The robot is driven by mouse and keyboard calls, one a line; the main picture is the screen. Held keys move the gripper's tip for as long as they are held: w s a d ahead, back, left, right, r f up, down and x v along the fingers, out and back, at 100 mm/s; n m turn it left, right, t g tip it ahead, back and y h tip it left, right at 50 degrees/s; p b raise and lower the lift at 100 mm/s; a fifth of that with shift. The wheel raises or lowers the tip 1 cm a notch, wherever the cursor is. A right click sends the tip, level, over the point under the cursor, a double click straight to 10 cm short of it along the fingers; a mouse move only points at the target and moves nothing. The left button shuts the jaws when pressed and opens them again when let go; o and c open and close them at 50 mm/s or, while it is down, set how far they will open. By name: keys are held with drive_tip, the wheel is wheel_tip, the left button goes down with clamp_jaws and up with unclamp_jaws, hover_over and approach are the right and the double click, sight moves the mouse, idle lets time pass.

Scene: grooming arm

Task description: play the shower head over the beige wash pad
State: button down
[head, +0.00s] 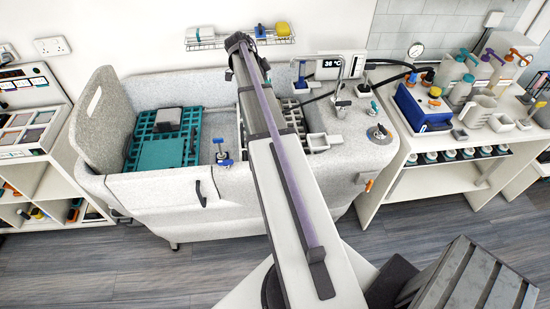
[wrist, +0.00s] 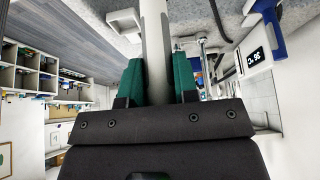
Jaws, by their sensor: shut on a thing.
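My gripper (wrist: 158,68) has green fingers and is shut on a pale grey cylinder (wrist: 157,30) in the wrist view. This looks like the shower head's handle; its spray end is not visible. In the head view my arm hides the gripper and what it holds. I cannot make out a clearly beige wash pad. A grey block (head: 168,119) lies on a teal grid mat (head: 150,153) in the left part of the tub, and it may be the pad.
The pale grey tub (head: 235,195) has a raised left end panel (head: 103,108). A blue clamp (head: 223,154) stands near its front rim. A black hose (head: 385,64) runs at the right. A wire shelf (head: 225,38) hangs behind. A bottle counter (head: 470,135) stands at the right.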

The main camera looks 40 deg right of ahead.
drive_tip(key=s+d, duration=0.4)
drive_tip(key=s, duration=0.5)
drive_tip(key=shift+s, duration=0.4)
drive_tip(key=shift+d, duration=0.15)
drive_tip(key=s+d, duration=0.4)
drive_tip(key=s, duration=0.6)
drive_tip(key=shift+d, duration=0.15)
